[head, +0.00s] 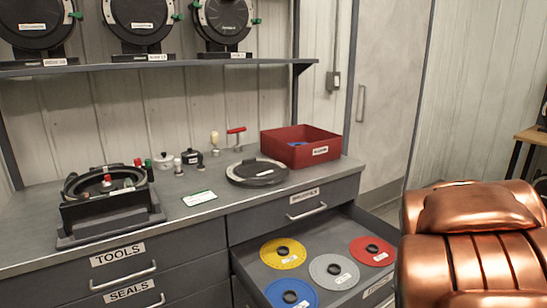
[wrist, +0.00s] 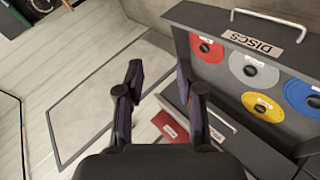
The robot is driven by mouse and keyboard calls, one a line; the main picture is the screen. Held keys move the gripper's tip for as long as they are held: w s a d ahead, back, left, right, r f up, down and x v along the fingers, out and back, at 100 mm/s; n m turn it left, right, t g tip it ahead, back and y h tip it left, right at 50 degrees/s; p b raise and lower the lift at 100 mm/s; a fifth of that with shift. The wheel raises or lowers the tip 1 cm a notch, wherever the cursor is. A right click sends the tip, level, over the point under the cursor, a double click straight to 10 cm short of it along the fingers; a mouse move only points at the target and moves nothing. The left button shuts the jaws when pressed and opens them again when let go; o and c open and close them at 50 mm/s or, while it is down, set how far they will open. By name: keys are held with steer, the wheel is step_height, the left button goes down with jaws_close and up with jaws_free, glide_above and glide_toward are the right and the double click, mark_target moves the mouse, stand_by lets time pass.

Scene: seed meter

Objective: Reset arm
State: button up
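My gripper (wrist: 160,78) shows in the wrist view with its two fingers apart and nothing between them. My gripper cannot be made out in the head view. The open discs drawer (wrist: 212,42) holds a red disc (wrist: 207,48), a grey disc (wrist: 254,70), a yellow disc (wrist: 262,107) and a blue disc (wrist: 303,97). The same drawer shows in the head view (head: 340,228), pulled out from the counter front.
The counter (head: 205,225) carries a seed meter housing (head: 108,205) at left, a round black cover (head: 257,172), a red bin (head: 301,147) and small items. A shelf (head: 150,65) above holds several round units.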

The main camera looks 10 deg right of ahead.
steer(key=s+a+r+m+g+y+p, duration=0.1)
steer(key=s+a+g+y+p, duration=0.3)
steer(key=s+a, duration=0.8)
steer(key=s+a+r+m+g+y+p, duration=0.1)
steer(key=s+a+g+y+p, duration=0.3)
steer(key=s+a, duration=0.9)
steer(key=a+m+p, duration=0.1)
steer(key=a+p, duration=0.2)
steer(key=a, duration=0.3)
steer(key=shift+a+g, duration=0.2)
steer(key=shift+g, duration=0.1)
